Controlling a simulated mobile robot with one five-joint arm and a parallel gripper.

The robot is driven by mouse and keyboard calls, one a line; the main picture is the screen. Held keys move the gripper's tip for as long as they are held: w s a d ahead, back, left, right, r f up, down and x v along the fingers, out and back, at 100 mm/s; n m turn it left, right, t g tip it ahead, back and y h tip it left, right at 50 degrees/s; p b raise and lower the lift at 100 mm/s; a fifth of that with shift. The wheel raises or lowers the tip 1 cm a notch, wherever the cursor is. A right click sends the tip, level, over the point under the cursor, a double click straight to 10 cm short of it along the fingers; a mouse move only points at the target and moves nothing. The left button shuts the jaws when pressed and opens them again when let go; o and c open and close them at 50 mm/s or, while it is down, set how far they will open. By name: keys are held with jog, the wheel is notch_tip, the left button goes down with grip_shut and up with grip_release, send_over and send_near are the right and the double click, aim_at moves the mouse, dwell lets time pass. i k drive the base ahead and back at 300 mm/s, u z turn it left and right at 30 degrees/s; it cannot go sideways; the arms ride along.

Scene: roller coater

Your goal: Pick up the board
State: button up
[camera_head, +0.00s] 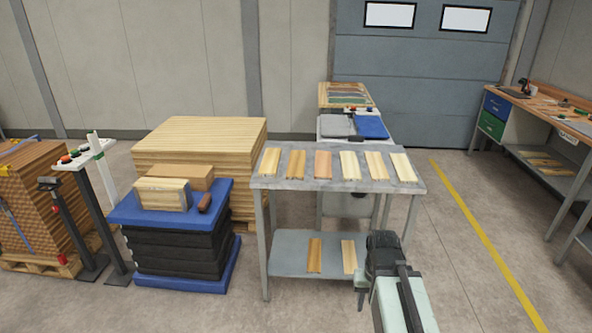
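Several wooden boards lie side by side on the grey table (333,182). They include a board at the left end (270,161), a reddish board (323,164) and a pale board at the right end (404,167). Two more boards, one on the left (314,255) and one on the right (349,256), lie on the table's lower shelf. I cannot tell which one is the task's board. My gripper (361,299) is low at the front right, beside the lower shelf and apart from the boards. Its fingers are too small to read.
A blue lift table (130,211) with wooden blocks stands left of the grey table, before a large board stack (200,143). A workbench (560,112) is at the right. The floor around the yellow line (480,237) is clear.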

aim_at(295, 170)
jog(key=u, duration=1.9)
jog(key=i, duration=3.05)
jog(key=z, duration=1.75)
